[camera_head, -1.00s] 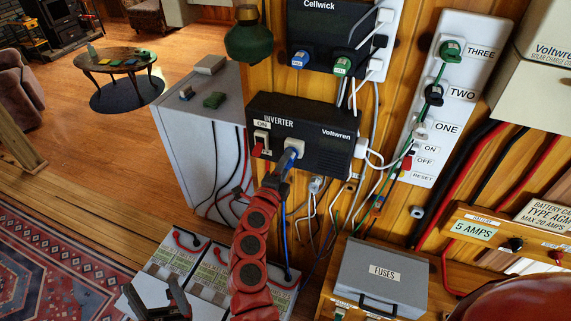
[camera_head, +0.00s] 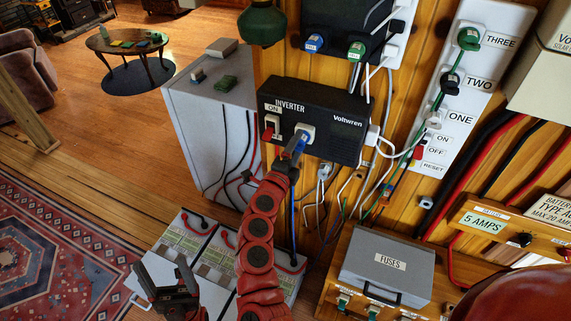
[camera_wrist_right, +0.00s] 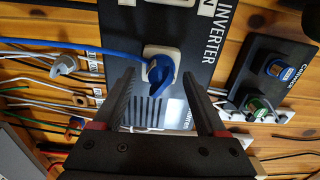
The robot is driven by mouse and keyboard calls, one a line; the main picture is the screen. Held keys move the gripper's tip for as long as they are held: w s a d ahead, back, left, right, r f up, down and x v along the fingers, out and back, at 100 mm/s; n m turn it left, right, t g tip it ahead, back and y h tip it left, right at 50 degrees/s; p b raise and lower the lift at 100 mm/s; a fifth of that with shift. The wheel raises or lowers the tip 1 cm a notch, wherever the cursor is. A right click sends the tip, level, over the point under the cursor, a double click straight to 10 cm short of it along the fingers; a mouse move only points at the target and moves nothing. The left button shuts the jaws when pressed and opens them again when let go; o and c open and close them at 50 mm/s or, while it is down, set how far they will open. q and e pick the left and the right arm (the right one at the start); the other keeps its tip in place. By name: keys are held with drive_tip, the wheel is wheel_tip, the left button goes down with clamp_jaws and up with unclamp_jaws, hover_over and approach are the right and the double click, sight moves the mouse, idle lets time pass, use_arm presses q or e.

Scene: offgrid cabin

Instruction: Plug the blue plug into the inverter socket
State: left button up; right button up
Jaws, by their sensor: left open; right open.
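The black inverter (camera_head: 335,120) is fixed to the plank wall. Its white socket (camera_head: 308,130) holds the blue plug (camera_head: 299,143), which appears seated in it. In the right wrist view the blue plug (camera_wrist_right: 159,75) sits in the white socket surround, with a blue cable leading left. My right gripper (camera_head: 292,158) is open just below the plug; in its wrist view the jaws (camera_wrist_right: 165,95) stand apart on either side of the plug's line, and touching cannot be confirmed.
A red switch (camera_head: 270,127) sits beside the socket. Above hangs a Cellwick charger (camera_head: 340,30) with blue and green plugs. A white switch strip (camera_head: 455,120) and loose cables lie to the right. A grey fuse box (camera_head: 388,262) and batteries (camera_head: 190,235) stand below.

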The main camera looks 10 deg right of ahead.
drive_tip(key=p+v, duration=0.1)
drive_tip(key=v, duration=1.5)
drive_tip(key=shift+s+a, duration=0.2)
drive_tip(key=shift+s, duration=0.1)
